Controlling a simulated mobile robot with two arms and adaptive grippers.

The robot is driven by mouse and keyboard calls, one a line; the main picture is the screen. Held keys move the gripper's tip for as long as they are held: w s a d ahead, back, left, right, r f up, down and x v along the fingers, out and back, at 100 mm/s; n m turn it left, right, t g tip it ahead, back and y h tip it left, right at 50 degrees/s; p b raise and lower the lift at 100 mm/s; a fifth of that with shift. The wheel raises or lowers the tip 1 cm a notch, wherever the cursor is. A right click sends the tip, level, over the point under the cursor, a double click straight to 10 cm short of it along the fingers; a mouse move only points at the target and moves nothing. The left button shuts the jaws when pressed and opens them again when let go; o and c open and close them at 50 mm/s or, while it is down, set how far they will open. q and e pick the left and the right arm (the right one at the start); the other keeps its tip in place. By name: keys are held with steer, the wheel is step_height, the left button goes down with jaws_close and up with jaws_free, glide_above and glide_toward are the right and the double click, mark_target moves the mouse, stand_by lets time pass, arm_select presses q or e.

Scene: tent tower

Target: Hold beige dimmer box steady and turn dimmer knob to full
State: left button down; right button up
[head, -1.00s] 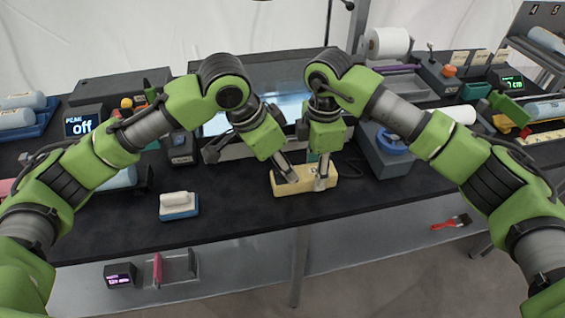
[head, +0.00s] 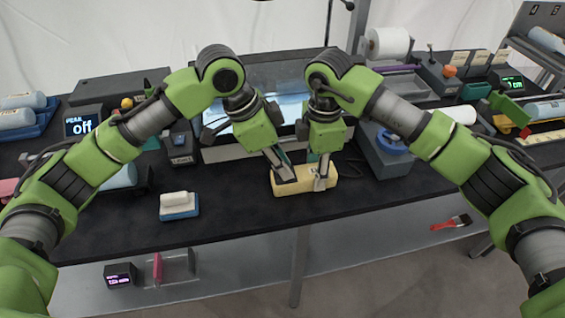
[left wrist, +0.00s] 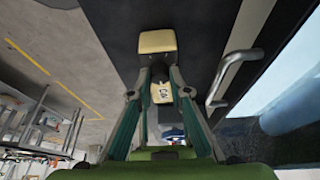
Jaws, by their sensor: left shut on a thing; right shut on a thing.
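The beige dimmer box (head: 304,192) lies on the dark bench top near its front edge. My left gripper (head: 285,177) points down onto the left part of its top, shut on the dimmer knob, which the fingers hide. My right gripper (head: 322,183) is shut on the right part of the box. In the left wrist view, the beige box (left wrist: 157,41) extends past the fingertips of my left gripper (left wrist: 159,68), and a marked beige patch shows between the fingers. I cannot read the knob's setting.
A display reading "off" (head: 83,126) stands at the back left. A white-and-blue block (head: 178,206) lies left of the box. A grey unit with a blue ring (head: 393,140) stands to the right. Bench in front of the box is clear.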

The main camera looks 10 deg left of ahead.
arm_select(q)
steer(key=m+g, duration=0.1)
steer(key=m, duration=0.4)
steer(key=shift+w+g, duration=0.2)
steer(key=shift+g, duration=0.2)
stand_by(0.4)
steer(key=c, duration=1.9)
jaws_free()
steer(key=v, duration=1.2)
steer(key=shift+w+a, duration=0.1)
steer(key=shift+a, duration=0.05)
